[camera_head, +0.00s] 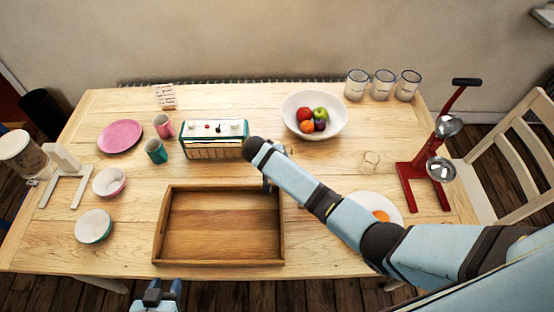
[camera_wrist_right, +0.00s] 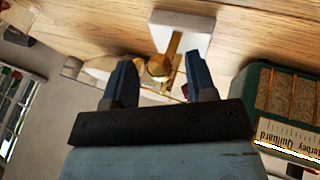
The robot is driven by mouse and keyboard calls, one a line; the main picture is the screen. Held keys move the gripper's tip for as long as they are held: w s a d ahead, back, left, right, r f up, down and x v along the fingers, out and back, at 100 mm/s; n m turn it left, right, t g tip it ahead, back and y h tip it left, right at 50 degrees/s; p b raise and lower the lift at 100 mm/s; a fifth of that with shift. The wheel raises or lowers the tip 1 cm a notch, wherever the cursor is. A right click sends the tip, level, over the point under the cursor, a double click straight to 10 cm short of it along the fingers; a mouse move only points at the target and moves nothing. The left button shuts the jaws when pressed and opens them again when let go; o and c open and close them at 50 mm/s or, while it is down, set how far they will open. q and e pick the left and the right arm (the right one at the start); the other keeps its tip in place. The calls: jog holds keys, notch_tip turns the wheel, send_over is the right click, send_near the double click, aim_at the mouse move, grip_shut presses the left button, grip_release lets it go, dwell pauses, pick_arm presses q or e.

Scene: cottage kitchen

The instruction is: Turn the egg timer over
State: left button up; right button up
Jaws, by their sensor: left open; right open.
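The egg timer (camera_wrist_right: 160,66) shows in the right wrist view, with a pale square end plate, brass-coloured rods and a round sand-coloured bulb. It appears between the fingers of my right gripper (camera_wrist_right: 155,85), which is open; I cannot tell if they touch it. In the head view my right arm reaches in from the right to beside the radio, and its wrist hides most of the timer. My left gripper (camera_head: 161,291) is open and empty at the table's front edge, well apart from the timer.
The radio (camera_head: 213,150) stands close left of my right wrist; it also shows in the right wrist view (camera_wrist_right: 292,105). A wooden tray (camera_head: 160,228) lies in front. A fruit bowl (camera_head: 340,112) is behind, with jars (camera_head: 384,85) to the right. Cups, bowls and a plate (camera_head: 120,137) stand left.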

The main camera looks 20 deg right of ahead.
jog(key=c, duration=0.9)
jog(key=shift+r, duration=0.1)
